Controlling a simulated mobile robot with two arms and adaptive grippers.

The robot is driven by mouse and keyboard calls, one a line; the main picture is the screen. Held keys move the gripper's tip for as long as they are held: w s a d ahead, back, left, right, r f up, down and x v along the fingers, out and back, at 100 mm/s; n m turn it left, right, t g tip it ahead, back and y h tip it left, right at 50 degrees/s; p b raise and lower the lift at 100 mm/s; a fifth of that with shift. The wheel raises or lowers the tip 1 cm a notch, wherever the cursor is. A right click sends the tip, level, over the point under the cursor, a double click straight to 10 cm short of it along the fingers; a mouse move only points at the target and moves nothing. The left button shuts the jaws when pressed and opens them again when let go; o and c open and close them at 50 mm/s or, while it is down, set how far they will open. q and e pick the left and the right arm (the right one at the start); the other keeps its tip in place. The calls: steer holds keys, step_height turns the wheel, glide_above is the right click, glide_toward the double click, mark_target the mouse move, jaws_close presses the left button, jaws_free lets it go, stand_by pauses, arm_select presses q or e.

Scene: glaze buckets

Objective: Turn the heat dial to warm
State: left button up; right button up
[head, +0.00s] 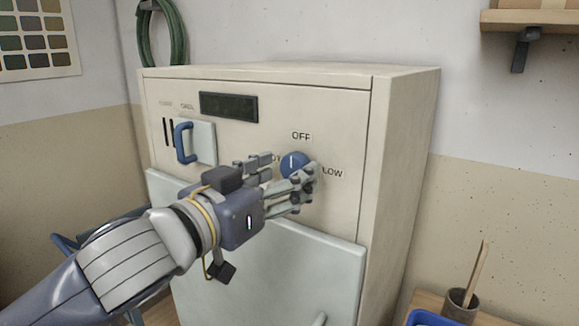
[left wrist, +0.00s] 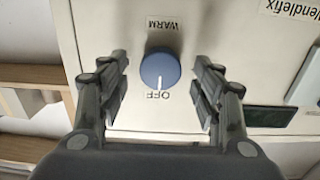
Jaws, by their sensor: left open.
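The heat dial (head: 293,163) is a round blue knob on the front of a cream cabinet. It also shows in the left wrist view (left wrist: 160,70), where the picture is upside down. Its white pointer line points at the OFF label (head: 301,136). The WARM label (left wrist: 165,24) is on the side opposite OFF. My left gripper (head: 288,172) is open in front of the dial, its fingers on either side of it. In the left wrist view there are gaps between the knob and both fingers. My right gripper is not in view.
The cream cabinet (head: 335,92) has a dark display (head: 229,106), a blue-handled slider plate (head: 203,142) and a pale door (head: 335,258) below. A cup with a stick (head: 460,303) and a blue tray (head: 430,318) stand at lower right. A wall shelf (head: 530,20) is upper right.

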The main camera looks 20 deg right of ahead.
arm_select(q)
steer(key=shift+x, duration=0.8)
steer(key=shift+w+d, duration=0.15)
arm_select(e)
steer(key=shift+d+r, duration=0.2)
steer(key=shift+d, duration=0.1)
arm_select(q)
steer(key=shift+c, duration=1.4)
steer(key=c, duration=0.8)
steer(key=shift+m+p, duration=0.3)
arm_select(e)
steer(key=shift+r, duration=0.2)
